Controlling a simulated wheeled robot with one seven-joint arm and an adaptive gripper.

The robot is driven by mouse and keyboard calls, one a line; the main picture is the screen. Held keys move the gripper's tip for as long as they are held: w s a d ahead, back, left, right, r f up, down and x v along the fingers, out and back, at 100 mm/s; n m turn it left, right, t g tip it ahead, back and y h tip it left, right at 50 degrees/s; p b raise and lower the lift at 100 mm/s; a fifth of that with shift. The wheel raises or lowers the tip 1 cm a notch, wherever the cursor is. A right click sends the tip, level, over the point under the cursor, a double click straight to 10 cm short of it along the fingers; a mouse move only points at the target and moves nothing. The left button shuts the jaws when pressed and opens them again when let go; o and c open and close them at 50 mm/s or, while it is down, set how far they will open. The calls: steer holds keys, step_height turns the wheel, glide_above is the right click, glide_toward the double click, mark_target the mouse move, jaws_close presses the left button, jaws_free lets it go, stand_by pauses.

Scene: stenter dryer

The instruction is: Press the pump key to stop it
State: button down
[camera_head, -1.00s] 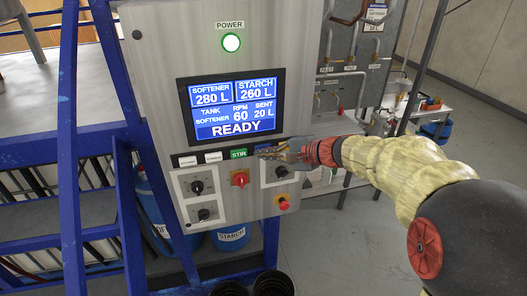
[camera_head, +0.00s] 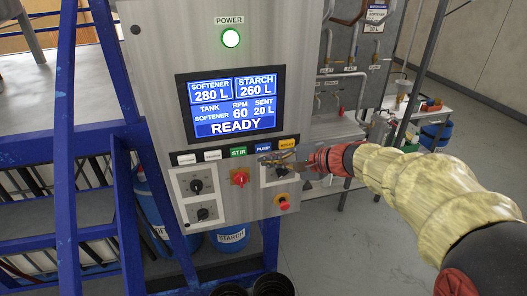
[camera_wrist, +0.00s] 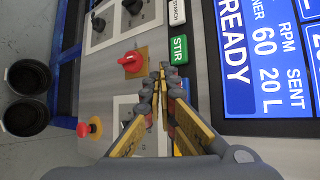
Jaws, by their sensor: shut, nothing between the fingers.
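The blue PUMP key (camera_head: 263,149) sits in the row of keys below the screen, between the green STIR key (camera_head: 238,152) and the yellow RESET key (camera_head: 288,144). My gripper (camera_head: 264,159) is shut and empty, its tips just below the PUMP key in the head view. I cannot tell whether it touches the panel. In the wrist view my gripper (camera_wrist: 160,72) points at the panel beside the STIR key (camera_wrist: 179,50), and its fingers cover most of the PUMP key. The screen (camera_head: 233,105) reads READY, RPM 60, SENT 20 L.
A red rotary switch (camera_head: 240,178) and black knobs (camera_head: 197,187) sit below the keys. A red emergency button (camera_head: 282,201) is at the lower right of the panel. A green POWER lamp (camera_head: 231,38) is lit. Blue frame posts (camera_head: 68,150) stand at the left.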

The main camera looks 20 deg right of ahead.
steer(key=shift+s+b, duration=0.3)
steer(key=shift+s, duration=0.85)
steer(key=s+f+n+g+h+b, duration=0.2)
steer(key=s+f+n+h+b, duration=0.2)
steer(key=s+f+n+b, duration=0.3)
steer(key=s+f+n+g+h+b, duration=0.2)
steer(key=s+f+n+h+b, duration=0.2)
steer(key=s+f+b, duration=0.5)
steer(key=s+f+n, duration=0.2)
steer(key=s+f, duration=0.4)
steer(key=s, duration=0.5)
steer(key=shift+s+d+n, duration=0.15)
steer(key=shift+s+n, duration=0.2)
steer(key=shift+n, duration=0.05)
